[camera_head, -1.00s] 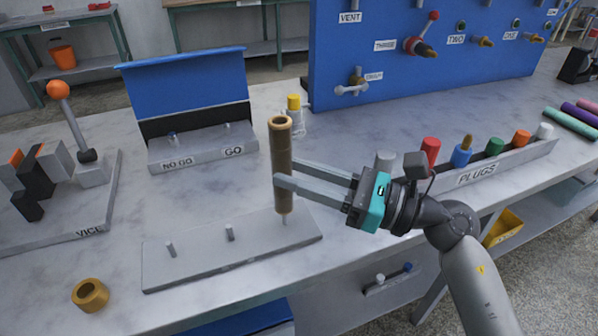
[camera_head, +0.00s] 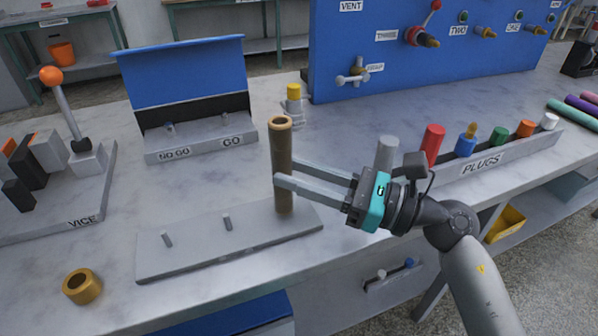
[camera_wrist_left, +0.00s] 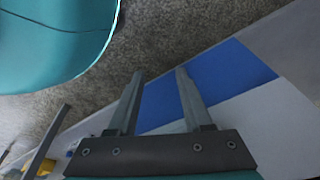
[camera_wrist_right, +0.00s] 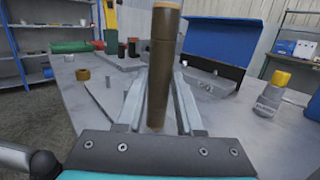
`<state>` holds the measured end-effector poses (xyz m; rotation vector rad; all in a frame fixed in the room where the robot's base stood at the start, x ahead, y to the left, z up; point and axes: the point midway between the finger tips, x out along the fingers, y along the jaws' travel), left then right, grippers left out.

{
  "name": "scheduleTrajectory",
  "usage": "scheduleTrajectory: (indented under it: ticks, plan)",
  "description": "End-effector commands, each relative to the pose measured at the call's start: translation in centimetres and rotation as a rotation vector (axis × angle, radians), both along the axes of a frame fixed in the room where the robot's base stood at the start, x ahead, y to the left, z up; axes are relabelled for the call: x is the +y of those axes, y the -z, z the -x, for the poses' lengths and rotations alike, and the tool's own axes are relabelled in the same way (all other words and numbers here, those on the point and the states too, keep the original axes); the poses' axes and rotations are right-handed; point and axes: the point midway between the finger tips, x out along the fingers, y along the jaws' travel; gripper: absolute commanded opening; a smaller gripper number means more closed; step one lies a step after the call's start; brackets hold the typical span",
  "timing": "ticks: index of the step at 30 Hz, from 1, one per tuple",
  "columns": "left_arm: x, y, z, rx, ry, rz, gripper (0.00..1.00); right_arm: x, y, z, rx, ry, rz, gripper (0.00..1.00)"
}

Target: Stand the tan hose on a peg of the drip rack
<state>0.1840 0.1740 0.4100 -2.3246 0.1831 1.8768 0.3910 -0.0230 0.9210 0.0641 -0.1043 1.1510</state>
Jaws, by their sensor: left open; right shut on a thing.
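The tan hose (camera_head: 283,150) is a brown upright tube with a lighter open top end. My right gripper (camera_head: 281,174) is shut on its middle, and the hose also shows between the fingers in the right wrist view (camera_wrist_right: 163,60). The drip rack (camera_head: 190,250) is a flat grey plate on the bench. Two short bare pegs, the left peg (camera_head: 167,240) and the middle peg (camera_head: 227,222), stand on it. The hose's lower end meets the plate's right end and hides the peg there. My left gripper (camera_wrist_left: 160,73) is open and empty, over the floor and bench side.
A short tan ring (camera_head: 82,287) lies front left of the rack. Behind are the GO/NO GO stand (camera_head: 200,138) and a yellow-capped item (camera_head: 293,98). The vice (camera_head: 70,190) is at left, the plug rail (camera_head: 500,155) at right.

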Motion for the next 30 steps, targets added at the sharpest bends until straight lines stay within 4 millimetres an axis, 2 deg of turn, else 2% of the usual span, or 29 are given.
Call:
scheduleTrajectory:
  ticks: [11,12,21,30]
  plan:
    - [0.0,1.01,0.01,0.0,0.0,0.0,0.5,0.0,1.06,0.01,0.0,0.0,0.0,0.0]
    - [0.01,1.01,0.01,0.0,0.0,0.0,0.5,0.0,1.08,0.01,0.0,0.0,0.0,0.37]
    - [0.01,0.9,0.01,0.0,0.0,0.0,0.5,0.0,0.96,0.01,0.0,0.0,0.0,0.71]
    - [0.01,0.91,0.01,0.0,0.0,0.0,0.5,0.01,0.99,0.01,0.001,-0.001,0.0,0.71]
